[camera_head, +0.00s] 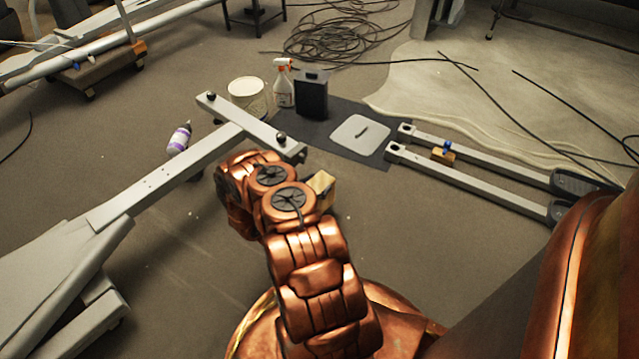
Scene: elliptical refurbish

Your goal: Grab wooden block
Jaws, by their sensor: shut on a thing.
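A light tan wooden block (321,184) shows just right of the upper links of my copper-coloured arm, near the middle of the head view. My gripper (325,199) is mostly hidden by the arm and the block; it is shut on this block. The fingertips cannot be made out clearly. The block appears close to the end of the grey T-shaped frame, but I cannot tell its height above the floor. Another small wooden block (443,156) with a blue piece on it sits between two grey rails at the right.
A grey T-shaped frame (172,180) reaches in from the left. A dark mat (338,115) holds a white plate (360,135) and a black container (311,95). A spray bottle (284,84), white bucket (248,97) and purple-labelled bottle (179,138) stand nearby. Two grey rails (470,182) lie right.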

